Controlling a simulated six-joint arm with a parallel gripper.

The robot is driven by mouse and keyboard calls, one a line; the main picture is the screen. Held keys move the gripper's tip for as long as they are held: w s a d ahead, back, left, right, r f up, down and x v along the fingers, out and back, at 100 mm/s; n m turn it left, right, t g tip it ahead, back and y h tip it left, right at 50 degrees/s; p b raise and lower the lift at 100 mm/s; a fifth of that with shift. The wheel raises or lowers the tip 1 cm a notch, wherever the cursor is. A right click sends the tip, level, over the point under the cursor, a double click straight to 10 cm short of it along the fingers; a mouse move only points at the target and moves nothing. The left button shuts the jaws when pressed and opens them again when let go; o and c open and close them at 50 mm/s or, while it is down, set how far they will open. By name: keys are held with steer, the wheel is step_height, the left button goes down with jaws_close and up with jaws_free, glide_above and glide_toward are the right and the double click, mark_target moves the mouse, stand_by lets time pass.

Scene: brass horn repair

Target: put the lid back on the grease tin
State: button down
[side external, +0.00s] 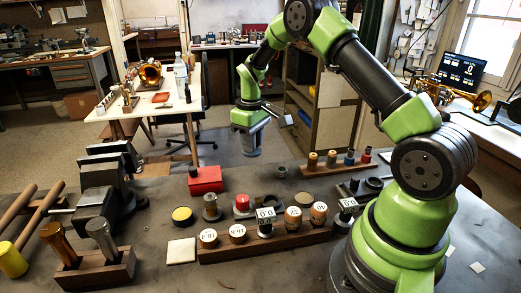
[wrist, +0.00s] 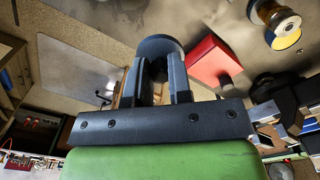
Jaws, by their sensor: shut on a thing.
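My gripper (wrist: 162,75) is shut on a dark round disc, which looks like the lid (wrist: 160,46), held between the fingertips in the wrist view. In the side view my gripper (side external: 251,145) hangs in the air beyond the bench's far edge; the lid is too small to make out there. A low round tin with a yellow filling, which looks like the open grease tin (side external: 182,215), sits on the bench at left of centre. It is apart from my gripper, nearer the camera and to the left.
A red box (side external: 206,180) stands near the bench's far edge and shows in the wrist view (wrist: 213,60). A wooden rack (side external: 265,243) with several numbered cylinders lies in front. A vise (side external: 105,195) stands left. A pale square pad (side external: 181,251) lies before the tin.

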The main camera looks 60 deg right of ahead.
steer(key=w+a+n, duration=0.4)
steer(key=a+n, duration=0.4)
steer(key=a, duration=0.2)
steer(key=n, duration=0.8)
glide_toward(182, 213)
steer(key=shift+a+f, duration=0.15)
steer(key=shift+f, duration=3)
steer(key=shift+f, duration=0.15)
steer(key=shift+c, duration=2.4)
jaws_free()
